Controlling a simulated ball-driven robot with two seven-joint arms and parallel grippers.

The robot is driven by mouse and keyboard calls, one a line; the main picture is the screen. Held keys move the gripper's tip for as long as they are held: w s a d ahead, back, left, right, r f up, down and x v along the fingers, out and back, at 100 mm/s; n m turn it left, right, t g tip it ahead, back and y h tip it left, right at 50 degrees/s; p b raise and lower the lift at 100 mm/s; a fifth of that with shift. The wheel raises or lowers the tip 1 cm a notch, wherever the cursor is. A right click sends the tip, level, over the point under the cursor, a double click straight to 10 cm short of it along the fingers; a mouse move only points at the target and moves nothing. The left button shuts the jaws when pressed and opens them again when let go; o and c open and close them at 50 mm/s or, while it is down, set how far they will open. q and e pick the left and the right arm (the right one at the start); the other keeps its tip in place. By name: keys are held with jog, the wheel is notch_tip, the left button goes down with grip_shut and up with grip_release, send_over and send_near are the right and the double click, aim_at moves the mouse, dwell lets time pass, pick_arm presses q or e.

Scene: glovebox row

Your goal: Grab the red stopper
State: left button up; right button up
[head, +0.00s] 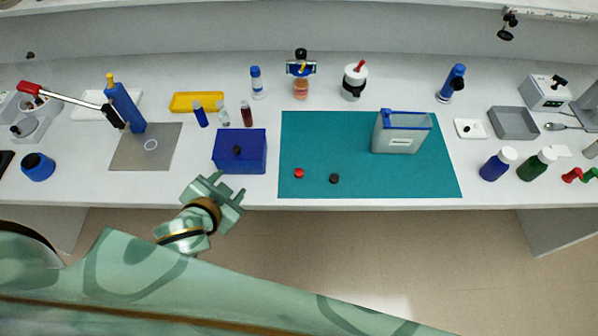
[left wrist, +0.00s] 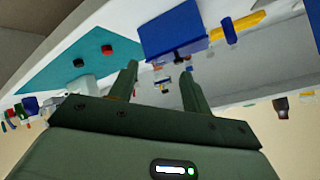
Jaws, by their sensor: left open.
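The small red stopper (head: 299,173) lies near the left front of the teal mat (head: 330,130) in the head view. It also shows in the left wrist view (left wrist: 107,49). A black stopper (head: 334,178) lies on the mat just to its right and shows in the left wrist view (left wrist: 78,63). My left gripper (head: 227,186) is open and empty, in front of the bench edge below the blue box. It is to the left of the red stopper and apart from it. My right gripper is not in view.
A blue box (head: 239,150) with a dark knob stands left of the mat, close to my left gripper. A clear bin with a blue rim (head: 402,134) stands on the mat's right half. Vials and bottles line the back. The mat's front left is mostly clear.

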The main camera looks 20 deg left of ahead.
pick_arm(q)
jog(key=d+f+t+h, duration=0.1)
jog(key=d+f+h, duration=0.2)
jog(key=d+h, duration=0.15)
jog(key=h+b, duration=0.2)
jog(key=h, duration=0.1)
send_near(298, 172)
jog(key=w+d, duration=0.2)
jog(key=shift+w+f+n+y, duration=0.15)
jog(key=shift+w+n+y, duration=0.15)
jog(key=shift+w, duration=0.1)
jog(key=x, duration=0.2)
jog(key=f+b+x, duration=0.1)
jog(key=x, duration=0.1)
jog(key=shift+w+a+f, duration=0.1)
jog(key=shift+w+d+f, duration=0.1)
jog(key=shift+w+d, duration=0.1)
jog(key=shift+w, duration=0.15)
jog(key=shift+s, duration=0.1)
jog(key=shift+c, duration=0.6)
jog(key=c, duration=0.9)
